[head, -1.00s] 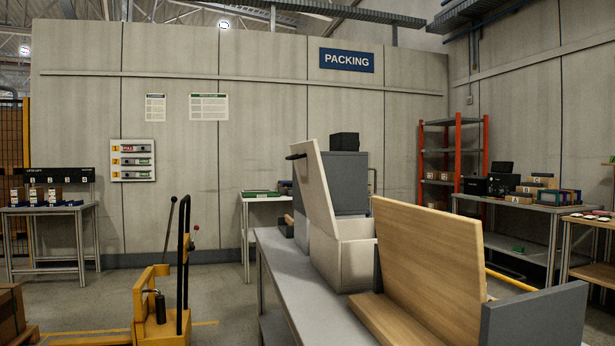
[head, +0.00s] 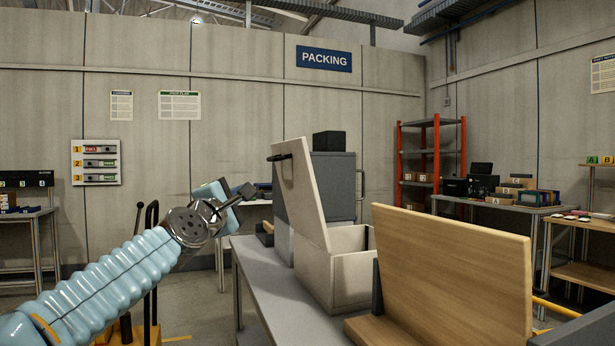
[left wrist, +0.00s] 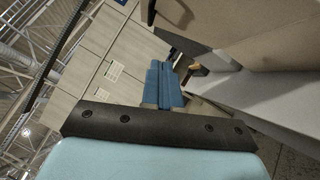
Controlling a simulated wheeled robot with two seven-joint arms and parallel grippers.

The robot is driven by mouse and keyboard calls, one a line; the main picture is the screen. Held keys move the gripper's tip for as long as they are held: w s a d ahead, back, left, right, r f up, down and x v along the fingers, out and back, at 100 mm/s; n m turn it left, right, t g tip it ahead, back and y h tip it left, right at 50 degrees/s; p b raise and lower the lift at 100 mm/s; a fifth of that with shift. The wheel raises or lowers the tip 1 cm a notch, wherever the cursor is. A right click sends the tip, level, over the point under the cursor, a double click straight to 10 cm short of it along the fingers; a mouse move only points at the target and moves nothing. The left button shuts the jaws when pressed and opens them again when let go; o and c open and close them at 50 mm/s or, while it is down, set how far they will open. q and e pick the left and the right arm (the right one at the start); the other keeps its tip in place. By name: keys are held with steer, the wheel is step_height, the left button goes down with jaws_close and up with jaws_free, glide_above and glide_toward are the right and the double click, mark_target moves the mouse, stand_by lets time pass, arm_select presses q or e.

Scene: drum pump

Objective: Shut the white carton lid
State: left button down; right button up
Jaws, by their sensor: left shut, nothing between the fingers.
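The white carton (head: 342,284) stands on the grey bench, its front facing me and its inside partly visible. Its lid (head: 300,198) is open, standing up and leaning left, with a black handle (head: 280,157) near its top edge. My left gripper (head: 248,189) is shut and empty, to the left of the lid and lower than the handle, apart from it in the picture. In the left wrist view the blue fingers (left wrist: 164,84) are together, and a pale panel, apparently the lid (left wrist: 235,35), fills the upper right. My right gripper is out of view.
A wooden lid or panel (head: 450,275) stands open just right of the carton. A grey box (head: 333,180) with a black box on top is behind. The grey bench (head: 262,262) has bare surface left of the carton.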

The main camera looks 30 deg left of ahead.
arm_select(q)
steer(key=r, duration=0.2)
steer(key=p, duration=0.2)
glide_toward(273, 160)
steer(key=w+a, duration=0.2)
steer(key=a, duration=0.2)
steer(key=shift+w+d+r+p, duration=0.15)
steer(key=shift+w+d+p, duration=0.15)
steer(key=shift+w+p, duration=0.35)
steer(key=shift+w+d+r+p, duration=0.15)
steer(key=shift+w+d+p, duration=0.1)
steer(key=shift+w+p, duration=0.35)
steer(key=shift+w+d+r+p, duration=0.15)
steer(key=shift+w+d+p, duration=0.15)
steer(key=shift+w+p, duration=0.3)
